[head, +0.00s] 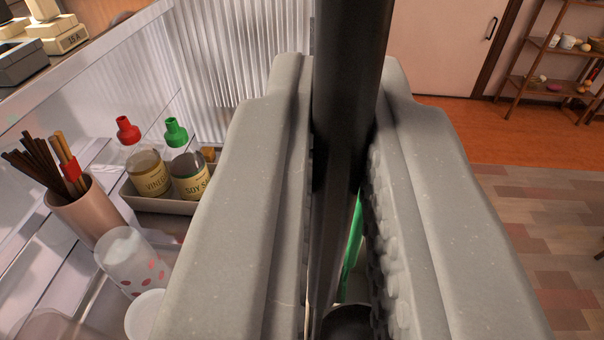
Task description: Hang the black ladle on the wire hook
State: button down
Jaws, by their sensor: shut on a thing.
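My gripper (338,80) fills the middle of the head view, its two grey fingers shut on the black ladle (348,70). The ladle's dark handle runs upright between the fingers and out of the top of the picture. A dark rounded shape (348,322) shows low between the fingers; I cannot tell if it is the ladle's bowl. The wire hook is not visible in this view.
On the left, a clear-walled dryer holds a chopstick cup (90,212), a dotted glass (128,258), and a tray (160,203) with vinegar (150,172) and soy sauce (188,175) bottles. A green thing (352,240) shows behind the ladle. Open floor (540,200) lies right.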

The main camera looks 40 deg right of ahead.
aim_at(321, 319)
jog(key=shift+d, duration=0.2)
notch_tip(321, 319, down, 6)
jog(key=shift+r+b, duration=0.1)
jog(key=shift+b, duration=0.55)
jog(key=shift+f, duration=1.85)
jog(key=c, duration=1.5)
grip_release()
jog(key=shift+f, duration=0.15)
jog(key=shift+f+b, duration=0.15)
jog(key=shift+b, duration=0.3)
jog(key=shift+s+a, duration=0.25)
jog(key=shift+a, duration=0.05)
jog(key=v, duration=0.4)
jog(key=p+v, duration=0.1)
jog(key=v, duration=0.8)
jog(key=shift+s+d+r+p, duration=0.25)
jog(key=shift+s+d+p, duration=0.05)
jog(key=shift+s+d, duration=0.1)
